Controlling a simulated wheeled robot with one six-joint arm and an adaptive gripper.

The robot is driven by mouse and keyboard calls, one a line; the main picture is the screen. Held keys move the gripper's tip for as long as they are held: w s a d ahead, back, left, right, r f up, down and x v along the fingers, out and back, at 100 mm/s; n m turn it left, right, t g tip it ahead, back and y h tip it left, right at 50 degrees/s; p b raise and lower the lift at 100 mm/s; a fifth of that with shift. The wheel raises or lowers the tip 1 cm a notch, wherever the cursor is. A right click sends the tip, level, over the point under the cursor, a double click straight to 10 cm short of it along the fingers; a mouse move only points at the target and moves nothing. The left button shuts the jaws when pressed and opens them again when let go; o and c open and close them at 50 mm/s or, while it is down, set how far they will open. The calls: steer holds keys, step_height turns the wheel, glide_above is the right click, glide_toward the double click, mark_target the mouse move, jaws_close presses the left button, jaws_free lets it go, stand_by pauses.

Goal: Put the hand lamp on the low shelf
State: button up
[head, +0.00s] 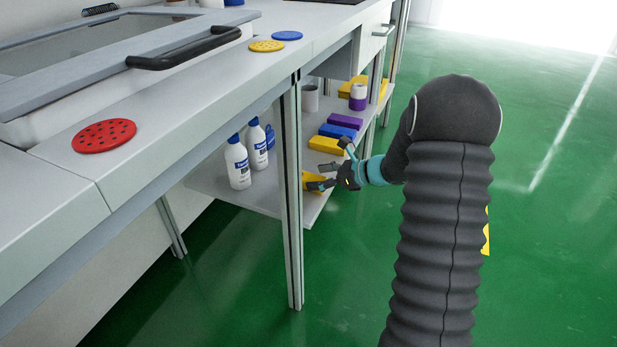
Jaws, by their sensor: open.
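A yellow piece with dark parts (311,180), which looks like the hand lamp, is on the low shelf (266,203) near its front edge, just behind the table leg. The leg hides part of it. My gripper (330,166) is open at the shelf's front edge, just right of the yellow piece, with its fingers pointing in over the shelf. I cannot tell whether a finger touches the yellow piece.
Two white bottles (238,163) stand left of the leg. Yellow, blue (338,131) and purple blocks and cups lie deeper on the shelf. The worktop above holds a red disc (104,136) and a black-handled lid (183,48).

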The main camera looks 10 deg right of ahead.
steer(key=v, duration=0.8)
steer(key=s+a+r+n+g+h, duration=0.2)
steer(key=s+a+r+n, duration=0.3)
steer(key=s, duration=0.3)
steer(key=s+a+r+n+g+h, duration=0.1)
steer(key=s+a+r+n+g, duration=0.2)
steer(key=s+a+n, duration=0.35)
steer(key=s+d+r+n+t+h, duration=0.1)
steer(key=s+r+n+h, duration=0.1)
steer(key=s+n, duration=0.5)
steer(key=s+d+r+n+t+h, duration=0.1)
steer(key=s+n+h, duration=0.4)
steer(key=s, duration=0.6)
steer(key=shift+r+n+t+h+p, duration=0.3)
steer(key=shift+r+n+t+p, duration=0.15)
steer(key=shift+n, duration=0.4)
steer(key=shift+d, duration=0.1)
step_height(320, 180, up, 8)
steer(key=p, duration=0.7)
steer(key=shift+f, duration=0.2)
steer(key=shift+s, duration=0.1)
